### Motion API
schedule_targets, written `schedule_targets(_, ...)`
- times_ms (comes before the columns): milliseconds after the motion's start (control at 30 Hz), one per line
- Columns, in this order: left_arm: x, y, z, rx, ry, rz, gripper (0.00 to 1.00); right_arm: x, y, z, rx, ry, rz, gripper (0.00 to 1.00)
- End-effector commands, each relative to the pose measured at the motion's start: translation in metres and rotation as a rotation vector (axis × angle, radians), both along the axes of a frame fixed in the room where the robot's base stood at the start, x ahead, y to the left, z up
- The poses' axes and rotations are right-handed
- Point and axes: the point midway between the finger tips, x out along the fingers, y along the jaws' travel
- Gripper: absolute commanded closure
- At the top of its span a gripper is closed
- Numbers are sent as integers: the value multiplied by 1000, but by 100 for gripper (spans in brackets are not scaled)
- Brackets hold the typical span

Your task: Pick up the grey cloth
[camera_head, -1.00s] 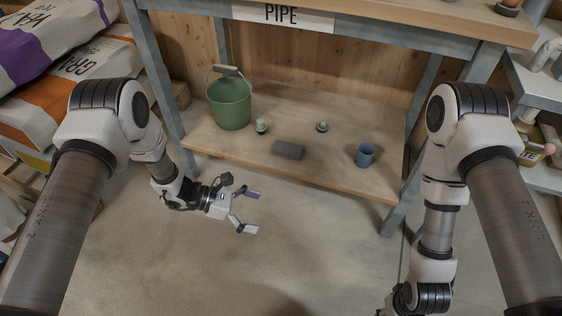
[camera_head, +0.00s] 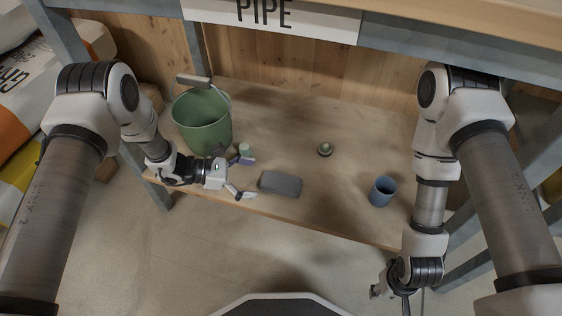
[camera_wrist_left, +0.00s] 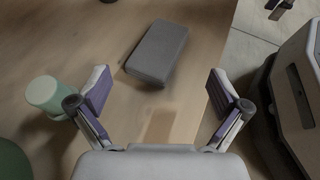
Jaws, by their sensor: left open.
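The grey cloth (camera_head: 281,184) is a flat, dark grey block-like shape lying on the low wooden shelf. It also shows in the left wrist view (camera_wrist_left: 157,51), beyond the fingers and between their lines. My left gripper (camera_head: 247,178) is open and empty, just left of the cloth and apart from it. In the left wrist view its two purple-padded fingers (camera_wrist_left: 162,98) are spread wide. My right arm hangs at the right, with its gripper (camera_head: 376,291) only partly visible near the lower edge, apart from the cloth.
A green bucket (camera_head: 203,122) stands behind my left gripper. A small green object (camera_head: 245,150) is close to the upper finger. Another small greenish object (camera_head: 325,149) and a blue cup (camera_head: 383,191) stand right of the cloth. The PIPE shelf (camera_head: 400,45) overhangs the back.

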Motion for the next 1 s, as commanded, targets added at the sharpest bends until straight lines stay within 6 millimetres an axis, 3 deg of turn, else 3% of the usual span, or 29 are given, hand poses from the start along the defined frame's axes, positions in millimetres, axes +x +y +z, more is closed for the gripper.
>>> schedule_targets(367, 6, -51, -34, 1, -2, -5, 0, 0, -1, -44, -1, -1, -4, 60)
schedule_targets(500, 8, -67, -35, 0, -1, -2, 0, 1, -1, -48, -1, -2, -7, 60)
schedule_targets(700, 9, -69, -33, 0, -1, 0, 0, 1, -1, -46, -1, -3, -7, 60)
schedule_targets(767, 9, -68, -33, 0, -1, 0, 18, 1, -1, -46, -1, -3, -7, 60)
schedule_targets(900, 8, -68, -33, 1, 0, -1, 67, 1, -1, -46, -1, -3, -7, 60)
schedule_targets(1000, 8, -68, -33, 1, 1, -1, 67, 1, -1, -46, -1, -3, -7, 60)
